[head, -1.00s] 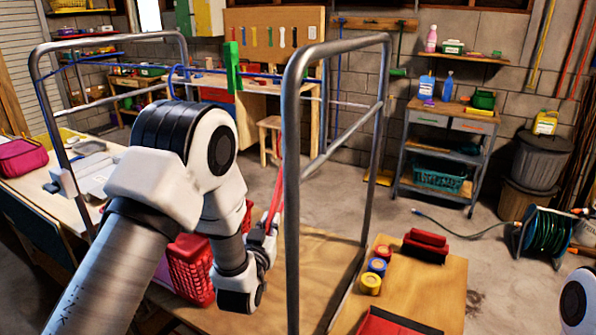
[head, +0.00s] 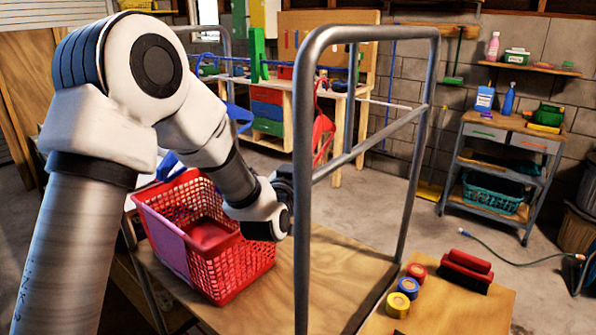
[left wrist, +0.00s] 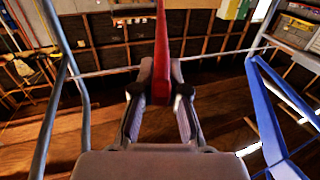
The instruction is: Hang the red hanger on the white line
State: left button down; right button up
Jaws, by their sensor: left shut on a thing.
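The red hanger (head: 322,130) shows in the head view just right of the rack's near post, partly hidden by it. In the left wrist view the hanger (left wrist: 162,50) stands upright between the fingers of my left gripper (left wrist: 160,98), which is shut on it. In the head view the gripper's fingers are mostly hidden behind the post. The white line (head: 388,103) crosses the rack to the right of the hanger. In the left wrist view the line (left wrist: 105,72) passes behind the hanger; I cannot tell whether they touch. My right gripper is out of view.
The grey metal rack (head: 301,230) has a post close beside my left gripper. A blue hanger (left wrist: 268,118) is at the right in the wrist view. A red basket (head: 235,262) sits below my arm. A green peg-like object (head: 257,55) is up left of the post.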

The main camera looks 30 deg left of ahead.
pick_arm(q)
jog(key=w+d+f+b, duration=0.1)
jog(key=w+f+b, duration=0.2)
jog(key=w, duration=0.4)
jog(key=shift+f, duration=0.6)
jog(key=c, duration=1.1)
grip_release()
jog(key=shift+s, duration=0.1)
jog(key=s, duration=0.4)
jog(key=s+d, duration=0.1)
jog(key=s, duration=0.2)
jog(key=s+d, duration=0.1)
jog(key=s, duration=0.3)
jog(key=shift+s+d, duration=0.2)
jog(key=shift+s, duration=0.15)
